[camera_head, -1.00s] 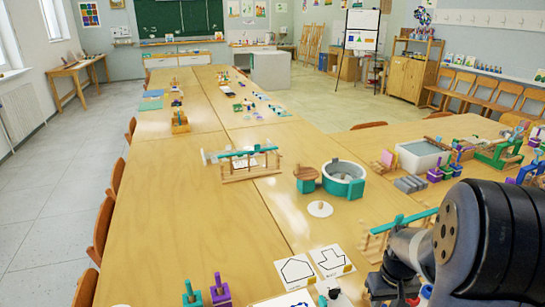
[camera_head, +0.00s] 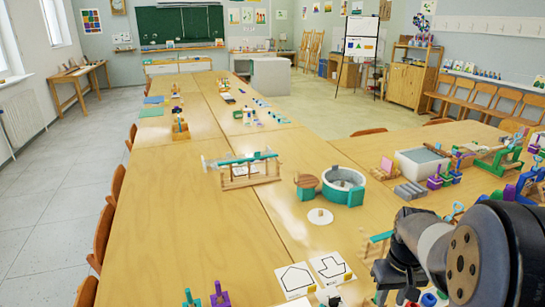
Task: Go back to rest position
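My gripper (camera_head: 388,290) is at the lower right in the head view, at the end of my dark arm. It is low over the near right part of the wooden table (camera_head: 170,220). Its fingers point down and are partly cut off by the bottom edge. I cannot tell whether they are open or shut, or whether they touch the small coloured pieces below. A wooden rack with a teal bar (camera_head: 375,243) stands just behind the gripper, partly hidden by my arm.
A teal-rimmed round tub (camera_head: 343,186), a wooden rack with a teal top (camera_head: 247,170) and a grey-filled tray (camera_head: 421,163) stand on the table. Two outline cards (camera_head: 313,274) lie left of my gripper. Chairs (camera_head: 104,238) line the left side. The left floor (camera_head: 50,200) is clear.

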